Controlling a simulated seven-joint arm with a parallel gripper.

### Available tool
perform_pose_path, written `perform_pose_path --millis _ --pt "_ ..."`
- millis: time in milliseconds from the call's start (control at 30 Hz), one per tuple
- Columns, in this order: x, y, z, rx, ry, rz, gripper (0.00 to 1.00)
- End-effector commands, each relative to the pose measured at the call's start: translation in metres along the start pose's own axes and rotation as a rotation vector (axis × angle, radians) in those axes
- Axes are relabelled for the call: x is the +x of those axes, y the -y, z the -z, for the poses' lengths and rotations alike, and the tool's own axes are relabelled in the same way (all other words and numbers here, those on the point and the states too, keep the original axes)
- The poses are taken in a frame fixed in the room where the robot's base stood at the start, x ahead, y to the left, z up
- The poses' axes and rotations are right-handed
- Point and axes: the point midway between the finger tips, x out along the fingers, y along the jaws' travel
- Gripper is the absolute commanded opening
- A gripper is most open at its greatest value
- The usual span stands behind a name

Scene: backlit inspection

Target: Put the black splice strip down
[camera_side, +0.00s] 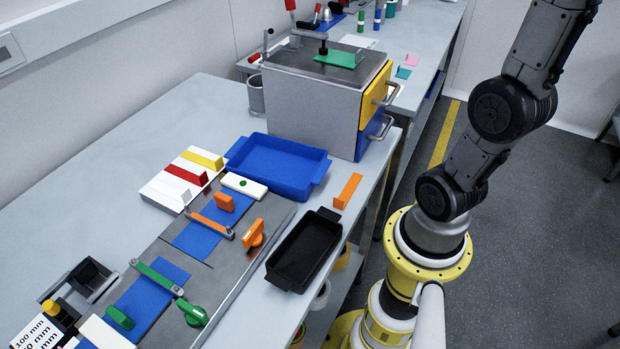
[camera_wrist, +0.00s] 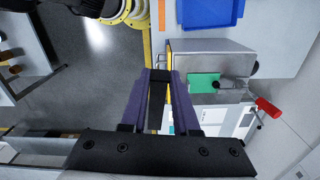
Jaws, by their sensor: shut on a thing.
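In the wrist view my gripper (camera_wrist: 160,78) has its two purple fingers closed on a dark piece, the black splice strip (camera_wrist: 157,98), which shows between them. The gripper is held up near the front edge of the grey cabinet, with floor below on the left. My gripper and the strip are outside the side view; only my arm links show there at the right. A black tray (camera_side: 329,221) lies empty at the table's front edge. A white rack (camera_side: 152,190) holds red, yellow and white strips.
A blue tray (camera_side: 315,158) stands empty behind the black tray, with an orange block (camera_side: 348,190) to its right. The grey cabinet (camera_side: 305,105) carries a green plate (camera_side: 340,59) under a clamp. A fixture with blue pads (camera_side: 200,238) and clamps fills the front. The table's left is clear.

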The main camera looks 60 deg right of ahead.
Motion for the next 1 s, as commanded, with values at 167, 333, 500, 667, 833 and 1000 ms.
perform_pose_path --millis 167,333,500,667,833,1000 --pt "0.028 0.017 0.005 0.241 0.002 -0.006 0.0" --pt "0.071 0.031 -0.022 0.384 0.001 -0.006 0.0" --pt "0.115 0.032 -0.066 0.438 0.0 -0.003 0.0" --pt "0.152 0.019 -0.106 0.434 -0.001 -0.003 0.0" --pt "0.188 -0.004 -0.141 0.389 -0.001 -0.002 0.0" --pt "0.22 -0.036 -0.168 0.3 0.0 -0.001 0.0"
